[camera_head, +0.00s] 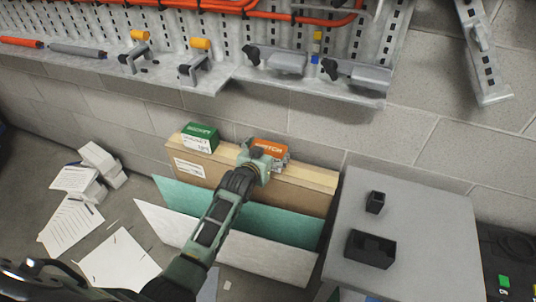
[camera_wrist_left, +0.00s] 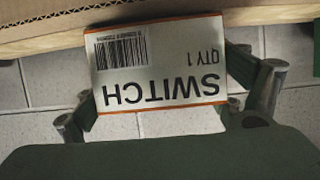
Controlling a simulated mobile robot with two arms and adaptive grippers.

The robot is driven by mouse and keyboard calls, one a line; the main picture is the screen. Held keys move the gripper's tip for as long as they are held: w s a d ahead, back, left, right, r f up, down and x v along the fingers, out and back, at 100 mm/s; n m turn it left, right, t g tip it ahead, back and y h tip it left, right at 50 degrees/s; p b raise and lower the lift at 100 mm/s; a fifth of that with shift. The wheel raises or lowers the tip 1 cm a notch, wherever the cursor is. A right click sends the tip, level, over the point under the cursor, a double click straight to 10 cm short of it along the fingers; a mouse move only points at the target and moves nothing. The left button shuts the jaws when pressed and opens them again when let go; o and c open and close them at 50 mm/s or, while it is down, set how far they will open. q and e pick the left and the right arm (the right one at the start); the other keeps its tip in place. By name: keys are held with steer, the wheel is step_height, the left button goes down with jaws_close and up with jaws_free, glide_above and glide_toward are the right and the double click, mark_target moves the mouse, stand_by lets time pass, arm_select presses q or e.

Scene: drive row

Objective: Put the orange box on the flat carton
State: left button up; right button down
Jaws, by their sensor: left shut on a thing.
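The orange box (camera_head: 270,147) is in my left gripper (camera_head: 264,165), which is shut on it. In the left wrist view the box (camera_wrist_left: 160,68) shows a white label reading SWITCH, upside down, between the two fingers. The flat carton (camera_head: 300,192) is a long brown cardboard box standing against the block wall. The orange box is at the carton's top, right of its middle; I cannot tell whether they touch. In the left wrist view the carton's edge (camera_wrist_left: 40,40) runs behind the box. My right gripper is not in view.
A green box (camera_head: 200,137) stands on the carton's left end. Teal (camera_head: 290,227) and white (camera_head: 275,262) panels lean in front. A grey cabinet (camera_head: 420,225) with black holders stands right. A tool shelf (camera_head: 300,88) hangs above. Papers (camera_head: 110,262) lie at left.

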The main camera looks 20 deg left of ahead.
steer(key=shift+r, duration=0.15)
arm_select(q)
steer(key=shift+f, duration=0.15)
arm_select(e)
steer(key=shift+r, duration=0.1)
arm_select(q)
steer(key=o, duration=1.1)
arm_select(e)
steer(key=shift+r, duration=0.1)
